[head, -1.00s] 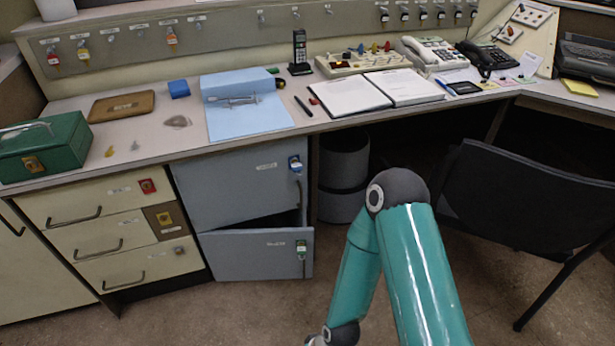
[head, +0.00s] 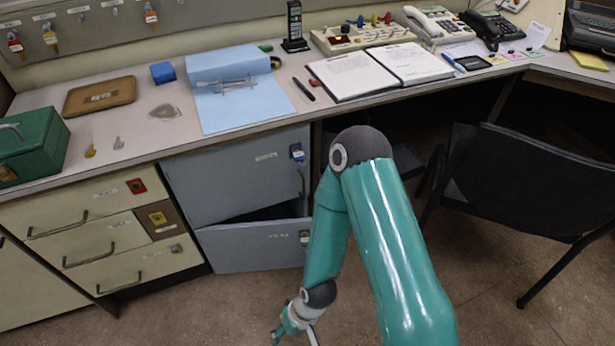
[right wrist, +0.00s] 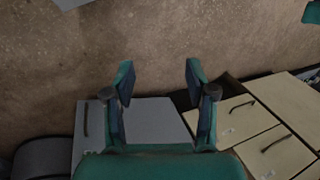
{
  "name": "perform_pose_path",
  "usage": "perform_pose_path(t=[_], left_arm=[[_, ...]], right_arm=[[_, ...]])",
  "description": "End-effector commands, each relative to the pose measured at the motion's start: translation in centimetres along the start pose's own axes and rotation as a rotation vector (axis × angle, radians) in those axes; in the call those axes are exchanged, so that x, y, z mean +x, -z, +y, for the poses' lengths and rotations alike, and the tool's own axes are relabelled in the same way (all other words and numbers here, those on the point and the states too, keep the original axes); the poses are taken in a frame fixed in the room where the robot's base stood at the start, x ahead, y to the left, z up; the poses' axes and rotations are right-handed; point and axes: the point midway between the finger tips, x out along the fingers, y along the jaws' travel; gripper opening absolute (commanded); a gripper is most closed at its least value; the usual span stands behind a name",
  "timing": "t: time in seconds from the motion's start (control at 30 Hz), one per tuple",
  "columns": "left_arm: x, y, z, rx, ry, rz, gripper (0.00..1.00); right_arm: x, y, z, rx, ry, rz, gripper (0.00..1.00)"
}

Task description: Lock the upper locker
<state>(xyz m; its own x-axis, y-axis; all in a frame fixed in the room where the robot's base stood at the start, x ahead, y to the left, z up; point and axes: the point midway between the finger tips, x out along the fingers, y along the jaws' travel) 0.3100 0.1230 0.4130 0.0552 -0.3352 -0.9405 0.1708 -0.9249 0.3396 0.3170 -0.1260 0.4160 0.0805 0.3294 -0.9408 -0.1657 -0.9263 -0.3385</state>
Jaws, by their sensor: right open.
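The upper locker (head: 235,175) is a blue-grey door under the desk that looks shut. My left gripper is out of view.
Cream drawers (head: 95,235) stand left of the lockers. A black chair (head: 520,180) stands to the right. Floor in front is clear.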

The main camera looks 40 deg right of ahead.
Motion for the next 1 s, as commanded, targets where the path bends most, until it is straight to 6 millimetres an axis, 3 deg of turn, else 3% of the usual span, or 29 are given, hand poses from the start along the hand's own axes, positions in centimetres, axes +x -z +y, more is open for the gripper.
perform_pose_path(t=[0.17, 0.27, 0.4, 0.5, 0.6, 0.73, 0.83, 1.0], left_arm=[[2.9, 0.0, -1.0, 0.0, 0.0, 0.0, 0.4], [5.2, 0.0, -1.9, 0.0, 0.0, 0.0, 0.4], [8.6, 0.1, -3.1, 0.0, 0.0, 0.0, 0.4], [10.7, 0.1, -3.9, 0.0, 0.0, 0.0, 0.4], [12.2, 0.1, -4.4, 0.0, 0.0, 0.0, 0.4], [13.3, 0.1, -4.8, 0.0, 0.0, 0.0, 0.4], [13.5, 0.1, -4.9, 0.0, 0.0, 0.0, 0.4], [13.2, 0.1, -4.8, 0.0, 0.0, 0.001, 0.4]], right_arm=[[-0.9, 6.7, 2.8, -0.031, -0.014, 0.209, 0.56], [-3.0, 12.4, 4.2, -0.065, -0.039, 0.413, 0.56], [-9.1, 20.1, 6.6, -0.117, -0.106, 0.746, 0.56], [-14.7, 23.8, 8.2, -0.149, -0.171, 0.968, 0.56], [-20.0, 25.7, 9.5, -0.17, -0.236, 1.147, 0.56], [-24.8, 26.5, 10.4, -0.185, -0.299, 1.293, 0.56], [-26.6, 26.7, 10.7, -0.189, -0.323, 1.343, 0.56], [-27.1, 27.4, 10.8, -0.19, -0.329, 1.355, 0.56]])
